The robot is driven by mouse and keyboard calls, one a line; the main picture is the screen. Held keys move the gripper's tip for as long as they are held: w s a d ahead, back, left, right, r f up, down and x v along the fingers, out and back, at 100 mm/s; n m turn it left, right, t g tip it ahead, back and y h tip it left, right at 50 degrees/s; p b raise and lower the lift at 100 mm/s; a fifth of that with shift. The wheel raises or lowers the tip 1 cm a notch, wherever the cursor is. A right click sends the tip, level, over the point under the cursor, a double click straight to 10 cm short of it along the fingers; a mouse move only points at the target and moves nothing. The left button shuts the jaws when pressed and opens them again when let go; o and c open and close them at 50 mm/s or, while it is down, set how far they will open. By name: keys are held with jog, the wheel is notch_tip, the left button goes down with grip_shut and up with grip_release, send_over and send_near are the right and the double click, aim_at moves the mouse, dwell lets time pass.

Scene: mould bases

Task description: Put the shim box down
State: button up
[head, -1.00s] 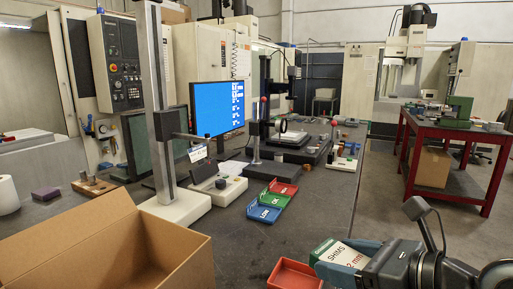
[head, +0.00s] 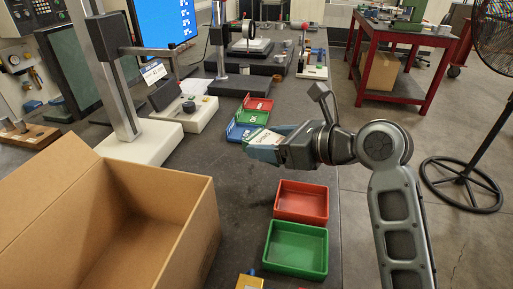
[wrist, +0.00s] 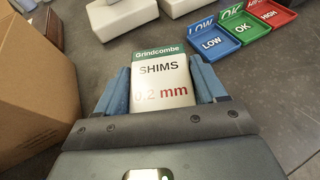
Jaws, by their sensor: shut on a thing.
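The shim box (wrist: 162,78) is a white and green carton marked "Grindcombe SHIMS 0.2 mm". My gripper (head: 263,148) is shut on it, with a blue finger on each side in the wrist view. In the head view the shim box (head: 264,137) shows only in part, behind the fingers. It is above the dark bench top (head: 245,190), close to the small coloured trays. The gap between the box and the bench is hard to judge.
Small trays marked LOW (wrist: 213,43), OK (wrist: 242,28) and HIGH (wrist: 270,12) lie beyond the gripper. An open cardboard box (head: 185,215) stands at left. A red bin (head: 302,202) and green bin (head: 296,248) sit nearer. Dark bench between the cardboard box and bins is clear.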

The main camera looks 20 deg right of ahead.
send_over(259, 163)
notch_tip(259, 163, down, 4)
jog(key=shift+r, duration=0.2)
jog(key=shift+f, duration=2)
jog(key=shift+f, duration=0.15)
jog(key=o, duration=1.3)
jog(key=v, duration=1.2)
jog(key=shift+s, duration=0.1)
